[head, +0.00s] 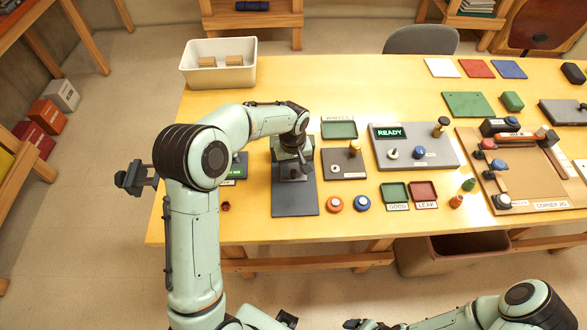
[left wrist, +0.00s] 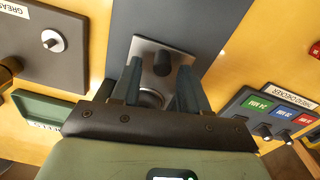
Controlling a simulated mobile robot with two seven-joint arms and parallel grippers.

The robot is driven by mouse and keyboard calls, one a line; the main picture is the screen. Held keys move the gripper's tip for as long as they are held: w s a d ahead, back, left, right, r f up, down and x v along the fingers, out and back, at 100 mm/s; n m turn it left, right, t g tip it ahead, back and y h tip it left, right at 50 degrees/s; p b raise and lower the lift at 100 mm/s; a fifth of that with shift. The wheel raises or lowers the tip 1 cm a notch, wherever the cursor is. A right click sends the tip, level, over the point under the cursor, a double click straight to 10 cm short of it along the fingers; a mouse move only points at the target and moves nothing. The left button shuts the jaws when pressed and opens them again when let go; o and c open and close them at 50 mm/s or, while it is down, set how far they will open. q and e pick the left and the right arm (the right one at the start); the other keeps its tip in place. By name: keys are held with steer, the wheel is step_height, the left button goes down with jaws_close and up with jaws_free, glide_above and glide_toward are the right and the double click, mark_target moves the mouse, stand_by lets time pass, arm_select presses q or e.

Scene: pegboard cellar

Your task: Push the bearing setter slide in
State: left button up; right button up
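The bearing setter has a long dark grey base (head: 295,201) on the table, left of the table's middle. On it sits a lighter metal slide plate with a dark knob; the plate (left wrist: 146,49) and knob (left wrist: 162,64) show in the left wrist view. My left gripper (head: 292,158) is above the setter and hides its upper part in the head view. In the left wrist view its two fingers (left wrist: 159,75) are spread, with the knob showing between the tips; contact cannot be told. A round silver part (left wrist: 150,98) shows between the fingers. My right gripper is barely visible, at the bottom edge.
The grease plate (head: 343,163) stands close to the right, and a panel reading READY (head: 430,158) beyond it.

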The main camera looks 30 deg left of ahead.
arm_select(q)
steer(key=shift+f, duration=0.1)
step_height(320, 180, up, 13)
steer(key=p, duration=0.1)
steer(key=shift+r, duration=0.2)
stand_by(0.4)
stand_by(0.4)
